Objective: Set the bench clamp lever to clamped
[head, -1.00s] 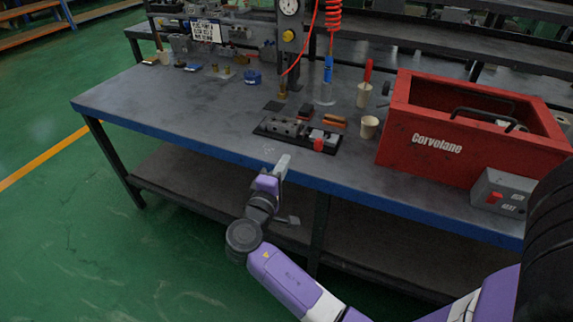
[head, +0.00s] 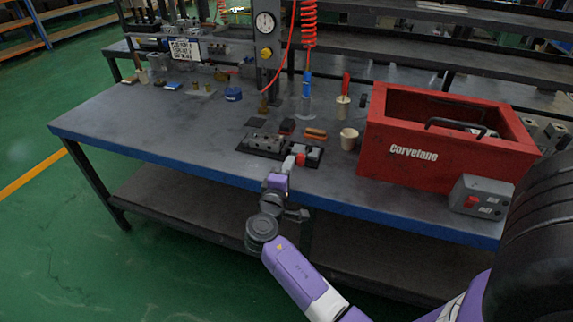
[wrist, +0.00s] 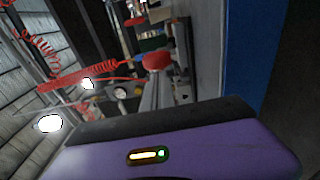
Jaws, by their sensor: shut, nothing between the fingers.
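The bench clamp is a grey metal block assembly on a black base plate (head: 243,148) near the bench's front edge. In the wrist view the red knob (wrist: 157,61) shows just beyond the purple gripper body. I cannot tell whether the tip touches the knob. The lever's arm is mostly hidden, so its setting is unclear.
A red crate (head: 413,154) and a grey switch box (head: 481,196) stand to the right on the bench (head: 150,120). A beige cup (head: 349,139) and an orange piece (head: 315,134) sit close behind the clamp. The bench's left front is clear.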

